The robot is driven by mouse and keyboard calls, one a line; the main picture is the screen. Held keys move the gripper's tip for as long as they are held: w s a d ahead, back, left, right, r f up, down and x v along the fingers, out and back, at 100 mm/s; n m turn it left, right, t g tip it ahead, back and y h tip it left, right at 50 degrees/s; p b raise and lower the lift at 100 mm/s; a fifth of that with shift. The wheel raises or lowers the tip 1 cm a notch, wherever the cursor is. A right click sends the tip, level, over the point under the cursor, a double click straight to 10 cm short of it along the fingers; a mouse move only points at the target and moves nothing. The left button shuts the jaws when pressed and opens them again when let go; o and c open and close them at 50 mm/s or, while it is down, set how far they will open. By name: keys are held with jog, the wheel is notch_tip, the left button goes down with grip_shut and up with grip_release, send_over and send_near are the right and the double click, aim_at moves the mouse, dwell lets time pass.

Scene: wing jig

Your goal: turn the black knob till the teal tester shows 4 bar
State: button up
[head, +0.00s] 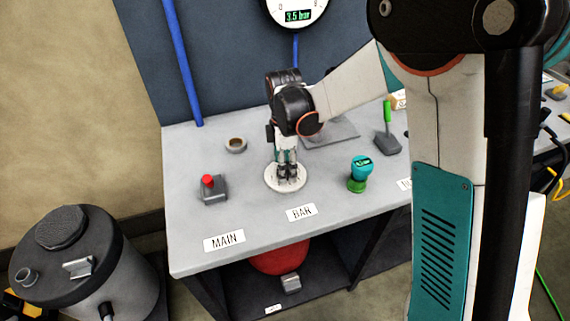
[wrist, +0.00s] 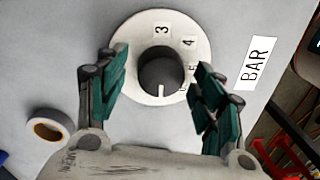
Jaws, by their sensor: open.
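The black knob (wrist: 160,70) sits in the middle of a white round dial (wrist: 147,24), with 3 and 4 readable and other marks partly hidden. A white pointer line on the knob faces the bottom of the wrist view. My gripper (wrist: 162,66) is open, with one teal-padded finger on each side of the knob and gaps visible between.
A wall gauge (head: 297,10) reads 3.5 bar. A red-button box (head: 213,188) and a grey ring (head: 235,145) are left of the dial. BAR (head: 301,213) and MAIN (head: 224,240) labels lie along the front.

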notch_tip(320, 180, up, 12)
jog(key=shift+w, duration=0.4)
dwell(0.4)
